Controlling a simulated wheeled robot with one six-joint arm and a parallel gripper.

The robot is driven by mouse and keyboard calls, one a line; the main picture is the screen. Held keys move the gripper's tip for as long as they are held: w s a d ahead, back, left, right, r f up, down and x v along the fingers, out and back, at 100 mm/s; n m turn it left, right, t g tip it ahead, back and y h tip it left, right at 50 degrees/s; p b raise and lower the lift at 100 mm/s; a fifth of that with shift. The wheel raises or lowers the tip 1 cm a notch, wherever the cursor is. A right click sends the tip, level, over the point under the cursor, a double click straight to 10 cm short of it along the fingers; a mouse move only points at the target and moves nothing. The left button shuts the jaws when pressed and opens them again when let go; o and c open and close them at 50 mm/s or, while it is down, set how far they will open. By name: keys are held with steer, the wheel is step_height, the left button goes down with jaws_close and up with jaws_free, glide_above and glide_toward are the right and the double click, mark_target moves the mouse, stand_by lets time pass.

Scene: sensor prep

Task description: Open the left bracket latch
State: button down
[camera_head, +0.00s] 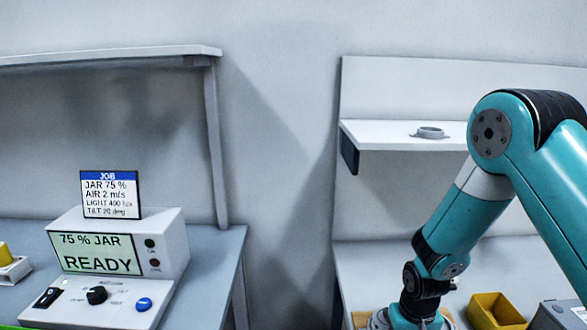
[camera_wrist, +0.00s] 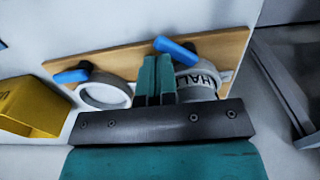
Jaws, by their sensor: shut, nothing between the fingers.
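In the wrist view a wooden board (camera_wrist: 130,58) carries two grey ring brackets with blue latches. The bracket at picture left (camera_wrist: 103,96) is an open-looking pale ring. Its blue latch (camera_wrist: 72,75) lies at its upper left. The bracket at picture right (camera_wrist: 196,84) has a grey cylinder with black letters reading "HAL", and its blue latch (camera_wrist: 175,48) is above left. My gripper (camera_wrist: 157,64) is shut and empty, its teal fingers between the two brackets, nearer the right one and partly covering it. Whether the fingers touch it cannot be told.
A yellow bin (camera_wrist: 28,104) stands left of the board; a yellow bin also shows in the head view (camera_head: 495,312). A shelf (camera_head: 400,136) with a small grey ring (camera_head: 430,132) hangs above the bench. A control box (camera_head: 125,245) reads "75 % JAR READY".

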steer(key=shift+w, duration=0.6)
steer(key=shift+w+a+r, duration=0.1)
steer(key=shift+w+a, duration=0.15)
steer(key=shift+w, duration=0.15)
stand_by(0.8)
steer(key=shift+s+r+p, duration=0.2)
steer(key=shift+r+p, duration=1.05)
steer(key=shift+r, duration=0.2)
steer(key=shift+s+r+p, duration=0.2)
steer(key=shift+r+p, duration=1)
steer(key=shift+r, duration=0.25)
